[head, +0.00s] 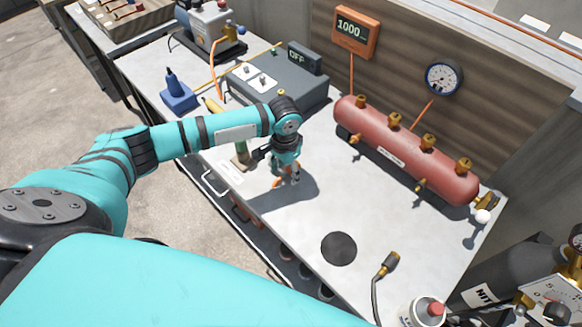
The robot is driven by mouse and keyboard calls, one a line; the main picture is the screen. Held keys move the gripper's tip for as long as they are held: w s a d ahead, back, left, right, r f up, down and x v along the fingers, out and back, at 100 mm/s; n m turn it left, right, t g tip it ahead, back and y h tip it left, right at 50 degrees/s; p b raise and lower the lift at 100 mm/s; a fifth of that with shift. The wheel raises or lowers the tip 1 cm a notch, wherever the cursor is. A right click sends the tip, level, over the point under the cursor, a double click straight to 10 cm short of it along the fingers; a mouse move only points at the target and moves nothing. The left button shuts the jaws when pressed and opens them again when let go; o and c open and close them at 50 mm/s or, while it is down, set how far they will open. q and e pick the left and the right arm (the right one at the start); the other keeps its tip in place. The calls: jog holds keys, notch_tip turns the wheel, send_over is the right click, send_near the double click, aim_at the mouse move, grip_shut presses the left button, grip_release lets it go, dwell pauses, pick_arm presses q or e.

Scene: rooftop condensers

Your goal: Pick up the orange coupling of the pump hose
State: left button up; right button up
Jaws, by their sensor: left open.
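The pump (208,28) stands at the far left of the bench, and an orange hose (214,68) runs down from it towards my left arm. The hose's lower part is hidden behind that arm. My left gripper (287,180) points down over the middle of the bench, with its jaws open. Small orange parts show at its fingertips; I cannot tell whether they are the coupling or part of the gripper. My right gripper is out of view.
A red tank (405,150) with brass valves lies along the back. A grey box (277,82) and a blue holder (178,97) stand to the left. A black disc (338,248) and a brass-ended black hose (388,264) lie in front. The bench (300,225) is clear between.

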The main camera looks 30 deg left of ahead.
aim_at(286, 172)
pick_arm(q)
grip_shut()
dwell(0.3)
jog(key=shift+r, duration=0.1)
jog(key=shift+r, duration=0.5)
notch_tip(286, 172, up, 2)
jog(key=shift+w+r+b, duration=0.1)
jog(key=shift+b, duration=0.35)
jog(key=s+d, duration=0.3)
jog(key=s, duration=0.1)
jog(key=s+d+r+b, duration=0.1)
jog(key=s+d, duration=0.2)
jog(key=s, duration=0.1)
jog(key=s+d, duration=0.3)
jog(key=s, duration=0.2)
jog(key=shift+d+r+b, duration=0.3)
jog(key=shift+d, duration=0.1)
